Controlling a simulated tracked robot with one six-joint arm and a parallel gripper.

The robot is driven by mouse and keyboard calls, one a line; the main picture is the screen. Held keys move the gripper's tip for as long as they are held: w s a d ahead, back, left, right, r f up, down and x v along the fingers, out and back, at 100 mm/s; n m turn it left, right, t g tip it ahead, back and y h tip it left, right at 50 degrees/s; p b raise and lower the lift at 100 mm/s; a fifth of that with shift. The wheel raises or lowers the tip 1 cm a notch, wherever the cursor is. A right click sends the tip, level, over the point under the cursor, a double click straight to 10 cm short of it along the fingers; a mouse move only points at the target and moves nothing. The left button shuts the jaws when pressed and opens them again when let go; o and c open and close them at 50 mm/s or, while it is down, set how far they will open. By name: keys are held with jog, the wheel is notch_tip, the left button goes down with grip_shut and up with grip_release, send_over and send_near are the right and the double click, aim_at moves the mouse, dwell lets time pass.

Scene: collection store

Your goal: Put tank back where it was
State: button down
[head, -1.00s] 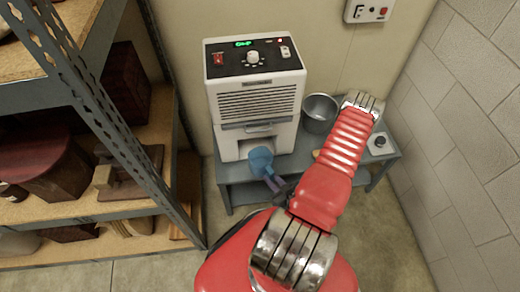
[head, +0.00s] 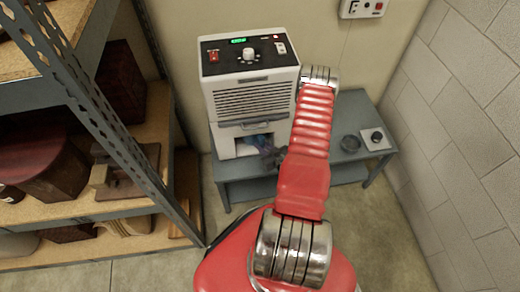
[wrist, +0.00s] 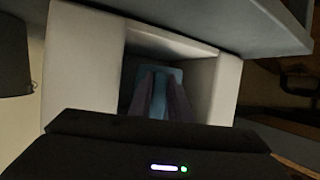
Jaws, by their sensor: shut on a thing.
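The tank is the blue piece (head: 262,141) low in the front opening of the white dehumidifier (head: 250,95). In the wrist view the blue tank (wrist: 158,97) sits between my two dark fingers, inside the pale-walled opening. My gripper (head: 272,155) is at the mouth of the opening, shut on the tank. My red arm hides part of the machine's right side and the bench. How deep the tank sits, and whether it touches the back of the opening, I cannot tell.
The dehumidifier stands on a grey bench (head: 235,170) against the wall. A metal shelf (head: 110,130) with boxes stands close at left.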

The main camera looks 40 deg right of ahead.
jog(key=shift+w+d, duration=0.15)
jog(key=shift+w, duration=0.05)
jog(key=shift+w+d+f, duration=0.1)
jog(key=shift+w+f, duration=0.1)
jog(key=shift+f, duration=0.7)
jog(key=shift+w+d+f, duration=0.1)
jog(key=shift+w+f, duration=0.05)
jog(key=shift+f, duration=0.7)
jog(key=c, duration=1.6)
grip_release()
jog(key=shift+c, duration=0.2)
jog(key=shift+s, duration=0.1)
